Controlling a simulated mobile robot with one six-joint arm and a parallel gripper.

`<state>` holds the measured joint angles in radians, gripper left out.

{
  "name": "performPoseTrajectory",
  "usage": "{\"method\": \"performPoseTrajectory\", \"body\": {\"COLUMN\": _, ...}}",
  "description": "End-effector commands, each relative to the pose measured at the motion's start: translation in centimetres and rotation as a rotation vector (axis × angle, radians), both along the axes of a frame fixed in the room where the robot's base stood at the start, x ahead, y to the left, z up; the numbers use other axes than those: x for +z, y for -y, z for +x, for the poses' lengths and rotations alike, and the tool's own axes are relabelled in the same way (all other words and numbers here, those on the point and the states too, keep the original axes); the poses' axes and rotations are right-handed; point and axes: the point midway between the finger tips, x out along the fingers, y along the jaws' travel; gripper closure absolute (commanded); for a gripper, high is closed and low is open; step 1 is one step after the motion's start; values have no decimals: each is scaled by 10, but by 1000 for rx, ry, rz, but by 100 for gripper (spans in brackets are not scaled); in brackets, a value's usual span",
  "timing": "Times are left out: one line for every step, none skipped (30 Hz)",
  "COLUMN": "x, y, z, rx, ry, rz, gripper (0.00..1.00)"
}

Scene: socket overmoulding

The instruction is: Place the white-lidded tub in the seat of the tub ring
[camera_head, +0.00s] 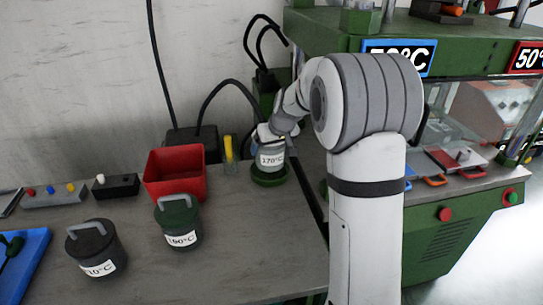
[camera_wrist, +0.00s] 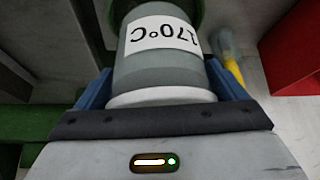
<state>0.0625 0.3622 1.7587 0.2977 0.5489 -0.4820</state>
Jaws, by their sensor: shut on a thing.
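The white-lidded tub (camera_head: 271,159) is grey with a 170°C label and stands upright at the green tub ring (camera_head: 270,182), at the back right of the bench. My gripper (camera_head: 268,136) is shut on the tub at its lid end. In the wrist view the tub (camera_wrist: 165,72) lies between the blue jaws of my gripper (camera_wrist: 162,92), with its white lid towards me. Part of the green ring (camera_wrist: 188,14) shows beyond the tub's far end. The tub's base is over or inside the ring; I cannot tell whether it rests on the seat.
A red bin (camera_head: 175,173) and a yellow-topped bottle (camera_head: 229,155) stand left of the ring. A green-lidded tub (camera_head: 178,222) and a black-lidded tub (camera_head: 96,249) stand nearer the front. The green machine (camera_head: 440,235) is at the right. The bench's front middle is clear.

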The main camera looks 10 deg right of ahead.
Motion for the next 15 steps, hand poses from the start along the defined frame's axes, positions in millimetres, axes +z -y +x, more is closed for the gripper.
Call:
{"method": "performPoseTrajectory", "body": {"x": -10, "y": -1, "z": 0, "rx": 1, "ry": -2, "rz": 0, "gripper": 54}}
{"method": "performPoseTrajectory", "body": {"x": -15, "y": -1, "z": 0, "rx": 1, "ry": -2, "rz": 0, "gripper": 54}}
{"method": "performPoseTrajectory", "body": {"x": -21, "y": -1, "z": 0, "rx": 1, "ry": -3, "rz": 0, "gripper": 54}}
{"method": "performPoseTrajectory", "body": {"x": -25, "y": -1, "z": 0, "rx": 2, "ry": -2, "rz": -1, "gripper": 54}}
{"method": "performPoseTrajectory", "body": {"x": -27, "y": -2, "z": 0, "rx": 2, "ry": 0, "rz": 0, "gripper": 54}}
{"method": "performPoseTrajectory", "body": {"x": -30, "y": -2, "z": 0, "rx": 2, "ry": 1, "rz": 0, "gripper": 54}}
{"method": "performPoseTrajectory", "body": {"x": -31, "y": -2, "z": 0, "rx": 2, "ry": 1, "rz": 0, "gripper": 54}}
{"method": "performPoseTrajectory", "body": {"x": -32, "y": -2, "z": 0, "rx": 2, "ry": 1, "rz": 0, "gripper": 54}}
{"method": "performPoseTrajectory", "body": {"x": -33, "y": -2, "z": 0, "rx": 3, "ry": 1, "rz": 0, "gripper": 54}}
{"method": "performPoseTrajectory", "body": {"x": -33, "y": -2, "z": 0, "rx": 3, "ry": 2, "rz": 0, "gripper": 54}}
{"method": "performPoseTrajectory", "body": {"x": -32, "y": -2, "z": 1, "rx": 3, "ry": 2, "rz": 0, "gripper": 54}}
{"method": "performPoseTrajectory", "body": {"x": -32, "y": -2, "z": 0, "rx": 3, "ry": 2, "rz": 0, "gripper": 54}}
{"method": "performPoseTrajectory", "body": {"x": -32, "y": -2, "z": 1, "rx": 3, "ry": 2, "rz": 0, "gripper": 54}}
{"method": "performPoseTrajectory", "body": {"x": -32, "y": -2, "z": 0, "rx": 3, "ry": 2, "rz": 0, "gripper": 54}}
{"method": "performPoseTrajectory", "body": {"x": -32, "y": -2, "z": 0, "rx": 3, "ry": 2, "rz": 0, "gripper": 54}}
